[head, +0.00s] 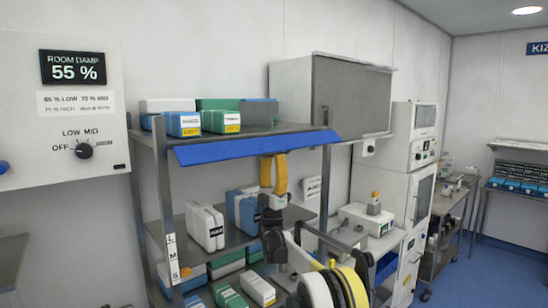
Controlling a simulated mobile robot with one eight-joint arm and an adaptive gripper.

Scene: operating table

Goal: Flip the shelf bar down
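The shelf bar (250,149) is a long blue strip along the front edge of the top shelf (240,136) of a metal rack. Its broad face shows and looks slanted outward; its exact angle is hard to judge. My arm rises from the bottom of the head view, and its yellow upper end (281,174) is just below the bar, right of its middle. I cannot tell whether it touches the bar. My gripper's fingertips cannot be made out clearly, and nothing held is visible.
Green, blue and white boxes (221,121) stand on the top shelf. More boxes (205,228) fill the lower shelves. A rack post (325,185) stands right of my arm. A wall panel with a dial (84,150) is at left, and white cabinets (400,190) are at right.

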